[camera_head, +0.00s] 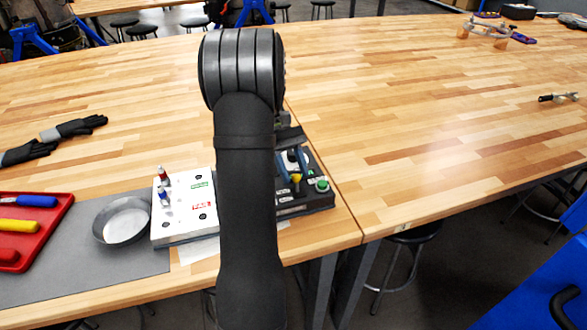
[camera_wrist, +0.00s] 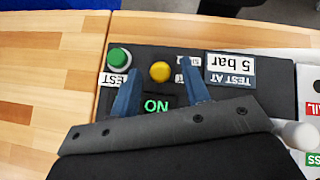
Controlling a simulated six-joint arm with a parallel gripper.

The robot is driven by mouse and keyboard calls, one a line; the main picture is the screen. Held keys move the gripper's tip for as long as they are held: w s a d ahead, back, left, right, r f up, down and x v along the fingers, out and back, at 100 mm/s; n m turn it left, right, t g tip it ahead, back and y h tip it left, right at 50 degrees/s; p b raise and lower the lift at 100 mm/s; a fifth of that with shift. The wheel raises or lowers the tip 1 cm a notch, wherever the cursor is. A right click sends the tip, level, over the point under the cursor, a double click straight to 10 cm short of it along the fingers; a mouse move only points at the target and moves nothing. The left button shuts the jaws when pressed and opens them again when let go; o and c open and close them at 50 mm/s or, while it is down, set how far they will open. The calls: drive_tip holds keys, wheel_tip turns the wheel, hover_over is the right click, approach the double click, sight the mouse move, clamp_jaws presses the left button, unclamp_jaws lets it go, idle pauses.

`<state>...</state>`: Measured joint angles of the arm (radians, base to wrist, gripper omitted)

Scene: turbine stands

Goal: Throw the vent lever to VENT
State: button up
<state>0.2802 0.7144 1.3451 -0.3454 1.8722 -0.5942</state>
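A black test box (camera_head: 318,201) stands right of the white board in the head view, partly hidden behind my arm. In the wrist view, the box (camera_wrist: 270,92) carries a round yellow knob (camera_wrist: 160,72), which may be the vent lever's end; no readable VENT marking shows. The yellow part also shows in the head view (camera_head: 296,178). My gripper (camera_wrist: 160,69) is open, its two blue fingers apart on either side of the yellow knob with gaps showing. Whether they reach down to its height is unclear. The gripper body hides the box's near part.
A green button (camera_wrist: 118,60) sits left of the fingers, and a "TEST AT 5 bar" label (camera_wrist: 230,68) right. The white pass/fail board (camera_head: 180,226) holds small fittings. Left are a metal bowl (camera_head: 123,220) and red tray (camera_head: 50,238). The right table is mostly clear.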

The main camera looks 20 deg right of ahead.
drive_tip(key=r, duration=0.4)
drive_tip(key=shift+s+d+r, duration=0.3)
drive_tip(key=shift+s+r, duration=0.1)
drive_tip(key=s+d+r, duration=0.6)
drive_tip(key=s, duration=0.2)
drive_tip(key=shift+s, duration=0.35)
drive_tip(key=w+a+f, duration=0.2)
drive_tip(key=w, duration=0.1)
drive_tip(key=w+a+f, duration=0.2)
drive_tip(key=w, duration=0.1)
drive_tip(key=w+a+f, duration=0.2)
drive_tip(key=w, duration=0.1)
drive_tip(key=shift+a+f, duration=0.15)
drive_tip(key=shift+f, duration=0.1)
drive_tip(key=f, duration=0.3)
drive_tip(key=shift+w+a+f, duration=0.15)
drive_tip(key=shift+w+a, duration=0.05)
drive_tip(key=shift+w, duration=0.05)
drive_tip(key=shift+f, duration=0.55)
drive_tip(key=shift+r, duration=0.15)
